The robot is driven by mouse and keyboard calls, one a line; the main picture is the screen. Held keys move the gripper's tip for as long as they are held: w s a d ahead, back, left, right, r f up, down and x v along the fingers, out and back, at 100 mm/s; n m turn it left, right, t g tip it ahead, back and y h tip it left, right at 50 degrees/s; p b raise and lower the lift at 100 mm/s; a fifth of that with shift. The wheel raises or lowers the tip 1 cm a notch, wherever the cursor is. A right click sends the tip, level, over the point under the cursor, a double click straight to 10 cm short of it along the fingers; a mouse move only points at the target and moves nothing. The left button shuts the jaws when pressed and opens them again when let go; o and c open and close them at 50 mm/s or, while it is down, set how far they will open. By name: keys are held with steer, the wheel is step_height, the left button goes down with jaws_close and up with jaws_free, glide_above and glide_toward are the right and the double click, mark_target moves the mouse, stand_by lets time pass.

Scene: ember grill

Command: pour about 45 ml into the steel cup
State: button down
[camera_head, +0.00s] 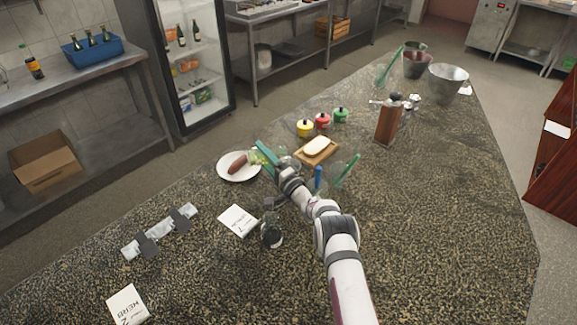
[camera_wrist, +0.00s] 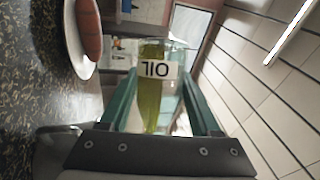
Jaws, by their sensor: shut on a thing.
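My gripper (camera_wrist: 165,95) has green fingers and is shut on an oil bottle (camera_wrist: 152,85), which holds yellow-green oil. Its "OIL" label reads upside down in the wrist view, where the counter lies at the left, so the bottle looks strongly tilted. In the head view the bottle (camera_head: 257,158) shows as a pale green patch at the plate's right edge. A greyish rounded vessel (camera_head: 284,153) is close behind my gripper, and a grey curved rim (camera_wrist: 58,135) shows at lower left in the wrist view. I cannot tell whether either is the steel cup. No oil stream is visible.
A white plate (camera_head: 230,174) with a sausage (camera_head: 238,166) is left of my gripper. A dark glass jar (camera_head: 271,235) stands nearer.

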steer(key=shift+r, duration=0.1)
stand_by(0.3)
steer(key=shift+n+g, duration=0.3)
steer(key=shift+n, duration=0.3)
steer(key=n, duration=0.1)
steer(key=f+n+g, duration=0.1)
steer(key=shift+a+n, duration=0.2)
steer(key=shift+n, duration=0.2)
steer(key=shift+d+f+n+g+h, duration=0.2)
steer(key=shift+n+g+h, duration=0.25)
steer(key=shift+n, duration=0.75)
